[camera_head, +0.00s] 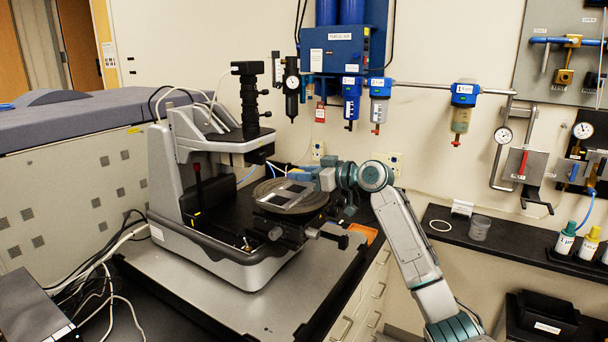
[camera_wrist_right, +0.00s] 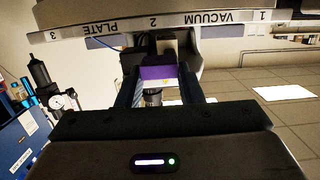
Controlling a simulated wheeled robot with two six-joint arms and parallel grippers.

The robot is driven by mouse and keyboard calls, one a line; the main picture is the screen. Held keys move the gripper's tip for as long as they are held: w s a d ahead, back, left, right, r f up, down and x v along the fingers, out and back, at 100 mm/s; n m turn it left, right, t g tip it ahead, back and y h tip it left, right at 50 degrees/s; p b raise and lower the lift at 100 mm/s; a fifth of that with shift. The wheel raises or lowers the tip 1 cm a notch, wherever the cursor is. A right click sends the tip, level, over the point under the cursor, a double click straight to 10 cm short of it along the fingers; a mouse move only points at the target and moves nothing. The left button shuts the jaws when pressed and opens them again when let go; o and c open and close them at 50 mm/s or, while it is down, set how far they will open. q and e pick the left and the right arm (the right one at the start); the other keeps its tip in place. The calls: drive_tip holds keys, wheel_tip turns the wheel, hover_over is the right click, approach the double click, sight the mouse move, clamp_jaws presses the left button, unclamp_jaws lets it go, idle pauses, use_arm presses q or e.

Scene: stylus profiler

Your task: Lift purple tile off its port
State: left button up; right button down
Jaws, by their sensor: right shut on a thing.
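The purple tile (camera_wrist_right: 157,76) shows in the right wrist view between the two fingers of my right gripper (camera_wrist_right: 159,88), which is shut on it. The tile is next to the vacuum plate's rim (camera_wrist_right: 190,18), near the mark 2. I cannot tell whether the tile touches the plate. In the head view my right gripper (camera_head: 300,173) reaches in from the right over the round grey vacuum plate (camera_head: 292,208). The purple tile cannot be made out there. My left gripper is not in view.
Pale pieces (camera_head: 284,193) lie on the plate. The profiler's column (camera_head: 249,100) and head stand close behind and left of the plate. Stage knobs (camera_head: 312,233) stick out in front. Filters and a gauge (camera_head: 292,83) hang on the wall behind. The dark counter (camera_head: 500,240) lies at right.

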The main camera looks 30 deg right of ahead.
wheel_tip(320, 180, up, 5)
drive_tip(key=p, duration=0.3)
idle(0.4)
